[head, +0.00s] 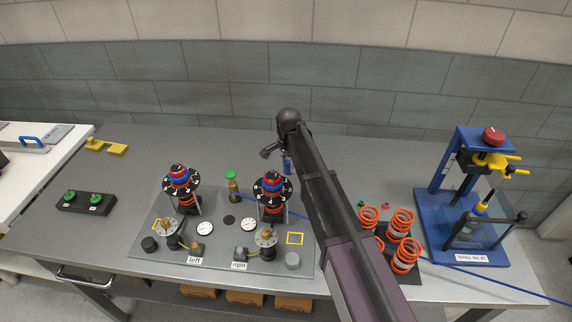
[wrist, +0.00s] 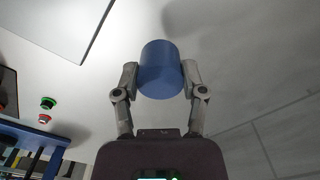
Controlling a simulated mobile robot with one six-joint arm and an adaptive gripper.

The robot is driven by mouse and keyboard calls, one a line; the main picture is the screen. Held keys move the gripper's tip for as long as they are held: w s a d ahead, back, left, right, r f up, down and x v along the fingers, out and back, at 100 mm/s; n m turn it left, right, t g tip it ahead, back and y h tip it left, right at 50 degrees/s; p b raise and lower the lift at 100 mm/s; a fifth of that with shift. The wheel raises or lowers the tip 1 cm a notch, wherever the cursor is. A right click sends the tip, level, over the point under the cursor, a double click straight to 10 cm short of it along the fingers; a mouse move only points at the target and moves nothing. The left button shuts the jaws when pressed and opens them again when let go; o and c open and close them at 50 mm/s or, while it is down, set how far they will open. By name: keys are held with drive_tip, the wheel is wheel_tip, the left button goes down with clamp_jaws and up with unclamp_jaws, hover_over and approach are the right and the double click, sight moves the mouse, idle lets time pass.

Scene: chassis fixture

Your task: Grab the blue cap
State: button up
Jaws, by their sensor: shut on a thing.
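The blue cap (wrist: 160,62) is a plain blue cylinder between the fingers of my gripper (wrist: 160,80) in the wrist view. Both fingers touch its sides, and the gripper is shut on it. In the head view, my gripper (head: 279,150) is behind the middle of the bench, past the right-hand dial assembly (head: 273,187). A small blue part of the cap (head: 287,166) shows below the fingers there. My arm hides some of the bench behind and right of it.
A fixture plate (head: 150,240) carries two dial-and-spring assemblies, the left one (head: 180,182) included. Orange springs (head: 401,222) stand right of my arm. A blue press (head: 440,235) stands at the far right. A brick wall (head: 215,95) rises behind. The bench's back left is largely clear.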

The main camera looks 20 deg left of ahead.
sight(289, 163)
drive_tip(key=shift+r+p, duration=2.4)
drive_tip(key=shift+r, duration=0.45)
